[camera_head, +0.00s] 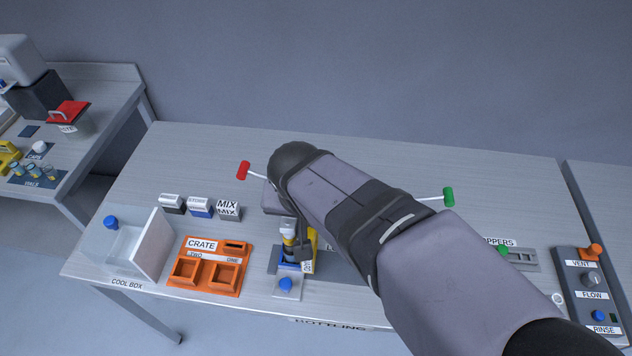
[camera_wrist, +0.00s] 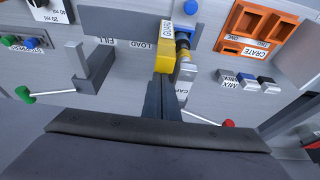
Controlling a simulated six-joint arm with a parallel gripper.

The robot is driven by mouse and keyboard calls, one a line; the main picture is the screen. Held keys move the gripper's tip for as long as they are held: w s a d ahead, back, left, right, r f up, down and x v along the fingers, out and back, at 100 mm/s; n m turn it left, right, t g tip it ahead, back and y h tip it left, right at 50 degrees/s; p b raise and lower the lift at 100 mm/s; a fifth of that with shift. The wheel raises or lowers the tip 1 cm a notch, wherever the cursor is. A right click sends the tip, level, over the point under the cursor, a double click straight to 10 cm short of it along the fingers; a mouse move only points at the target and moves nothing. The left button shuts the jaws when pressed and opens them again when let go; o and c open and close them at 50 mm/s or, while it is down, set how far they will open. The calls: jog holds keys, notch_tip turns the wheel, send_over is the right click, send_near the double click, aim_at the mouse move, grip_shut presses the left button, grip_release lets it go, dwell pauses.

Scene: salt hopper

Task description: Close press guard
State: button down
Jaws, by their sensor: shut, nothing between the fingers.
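The press guard (camera_wrist: 165,62) is a yellow piece with a white GUARD label, at the upper middle of the wrist view. In the head view its yellow side (camera_head: 313,240) shows just left of my arm, beside a small press with blue and pale parts (camera_head: 288,238). My gripper (camera_wrist: 162,88) is shut and empty, its dark fingers together. The fingertips lie at the lower end of the yellow guard in the wrist view; I cannot tell if they touch it. In the head view my arm covers much of the press area.
An orange crate (camera_head: 211,266), small MIX boxes (camera_head: 228,210) and a clear cool box (camera_head: 122,247) stand left of the press. A red-knobbed lever (camera_head: 243,170) and a green-knobbed lever (camera_head: 448,197) stick out either side of my arm. The back of the bench is mostly clear.

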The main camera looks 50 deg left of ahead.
jog(key=shift+s+d+f, duration=0.1)
jog(key=shift+d+f, duration=0.05)
jog(key=shift+f, duration=0.05)
jog(key=shift+w+a+r+p, duration=0.15)
jog(key=shift+w+a+p, duration=0.2)
jog(key=shift+p, duration=0.15)
jog(key=shift+w+a+p, duration=0.75)
jog(key=shift+w+a, duration=0.35)
jog(key=shift+a+r+b, duration=0.1)
jog(key=shift+r+b, duration=0.25)
jog(key=shift+b, duration=0.05)
jog(key=b+v, duration=0.2)
jog(key=v, duration=0.7)
jog(key=shift+r, duration=0.2)
